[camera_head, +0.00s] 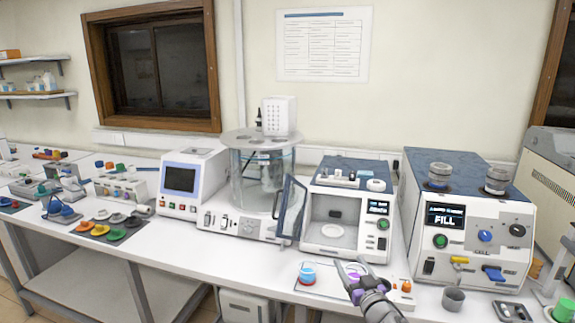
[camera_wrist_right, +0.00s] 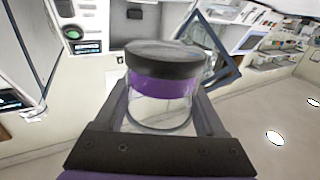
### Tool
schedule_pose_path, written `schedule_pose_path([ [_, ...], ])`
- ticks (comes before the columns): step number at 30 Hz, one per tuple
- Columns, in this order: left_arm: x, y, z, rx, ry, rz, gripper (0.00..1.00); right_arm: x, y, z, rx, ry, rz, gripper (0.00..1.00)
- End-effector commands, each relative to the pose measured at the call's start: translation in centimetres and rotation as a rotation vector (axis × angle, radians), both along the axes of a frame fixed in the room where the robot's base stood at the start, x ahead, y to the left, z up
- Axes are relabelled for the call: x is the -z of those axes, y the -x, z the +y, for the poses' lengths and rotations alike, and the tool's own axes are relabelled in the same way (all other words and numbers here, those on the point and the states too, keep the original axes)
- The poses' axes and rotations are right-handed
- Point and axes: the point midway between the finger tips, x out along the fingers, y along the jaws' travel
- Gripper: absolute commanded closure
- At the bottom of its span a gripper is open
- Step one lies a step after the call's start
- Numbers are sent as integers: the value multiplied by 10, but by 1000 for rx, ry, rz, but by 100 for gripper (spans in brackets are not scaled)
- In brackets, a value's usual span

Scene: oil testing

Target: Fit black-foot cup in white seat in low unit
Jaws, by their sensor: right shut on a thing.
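The low unit (camera_head: 349,209) stands in the middle right of the bench, with a blue top and its glass door (camera_head: 291,207) swung open to the left. The white seat (camera_head: 333,231) is a pale disc on its chamber floor, with nothing on it. My right gripper (camera_head: 350,268) is shut on the black-foot cup, in front of the unit. In the right wrist view the cup (camera_wrist_right: 160,88) is clear glass with a purple band and a black end, between the fingers (camera_wrist_right: 160,100). In the head view only its purple part (camera_head: 354,276) shows clearly. My left gripper is out of view.
A blue-and-red cup (camera_head: 308,273) stands on a pale mat left of the gripper. The larger FILL unit (camera_head: 466,230) is to the right, with a grey cup (camera_head: 453,298) before it. A glass-cylinder apparatus (camera_head: 262,170) stands left of the open door.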

Motion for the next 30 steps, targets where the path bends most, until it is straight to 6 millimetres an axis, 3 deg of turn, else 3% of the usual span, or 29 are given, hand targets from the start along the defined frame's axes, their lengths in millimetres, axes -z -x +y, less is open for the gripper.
schedule_pose_path([
  [3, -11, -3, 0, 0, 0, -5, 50, 7, 5, -1, 69, -5, 0, 89],
  [18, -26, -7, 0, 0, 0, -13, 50, 51, 25, -3, 190, -4, -1, 89],
  [30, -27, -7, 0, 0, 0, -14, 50, 58, 28, -2, 198, -1, -1, 89],
])
